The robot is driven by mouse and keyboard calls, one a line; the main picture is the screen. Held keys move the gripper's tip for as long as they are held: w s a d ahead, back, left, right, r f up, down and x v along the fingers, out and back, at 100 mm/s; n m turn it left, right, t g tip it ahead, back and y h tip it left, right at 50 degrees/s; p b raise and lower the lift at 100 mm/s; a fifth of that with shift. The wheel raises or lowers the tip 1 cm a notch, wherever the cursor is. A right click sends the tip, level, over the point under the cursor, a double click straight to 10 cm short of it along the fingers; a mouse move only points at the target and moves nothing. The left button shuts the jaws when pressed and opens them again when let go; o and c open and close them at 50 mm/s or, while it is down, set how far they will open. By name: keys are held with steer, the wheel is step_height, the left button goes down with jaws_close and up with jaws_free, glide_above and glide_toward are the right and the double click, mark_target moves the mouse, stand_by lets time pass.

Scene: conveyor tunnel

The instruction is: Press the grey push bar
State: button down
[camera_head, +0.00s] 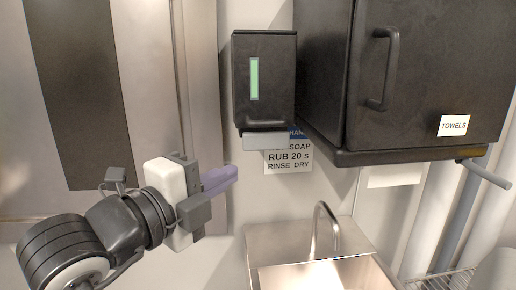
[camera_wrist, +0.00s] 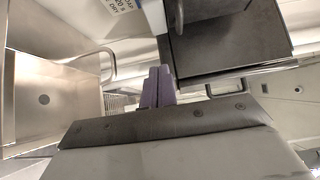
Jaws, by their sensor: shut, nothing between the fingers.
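The grey push bar (camera_head: 264,141) is the pale block at the bottom front of the dark soap dispenser (camera_head: 265,85). In the wrist view, a pale block at the top edge, apparently the push bar (camera_wrist: 153,15), is cut off by the frame. My gripper (camera_head: 233,172) has purple fingers pressed together, empty. In the head view its tips are just below and left of the bar, with a gap in the picture. The fingers (camera_wrist: 158,88) also show in the wrist view, below the pale block. Their exact depth from the bar is hard to tell.
A dark towel cabinet (camera_head: 425,75) with a protruding handle (camera_head: 384,70) hangs right of the dispenser. A steel sink (camera_head: 300,243) with a curved tap (camera_head: 321,220) is below. A hand-washing sign (camera_head: 288,158) is on the wall. Pipes stand at the right.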

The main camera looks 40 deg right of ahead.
steer(key=p, duration=0.2)
glide_toward(261, 142)
steer(key=s+d, duration=0.3)
steer(key=d, duration=0.2)
steer(key=shift+w+d+p, duration=0.75)
steer(key=shift+w+d, duration=0.3)
steer(key=shift+w, duration=0.1)
steer(key=shift+w+d+f, duration=0.1)
steer(key=shift+w+d, duration=0.15)
steer(key=shift+w, duration=0.15)
steer(key=shift+w+d+f+b, duration=0.1)
steer(key=shift+w+d+b, duration=0.2)
steer(key=shift+w+b, duration=0.15)
steer(key=shift+w+d, duration=0.15)
steer(key=shift+w, duration=0.15)
steer(key=shift+w+r, duration=0.1)
steer(key=shift+r, duration=0.1)
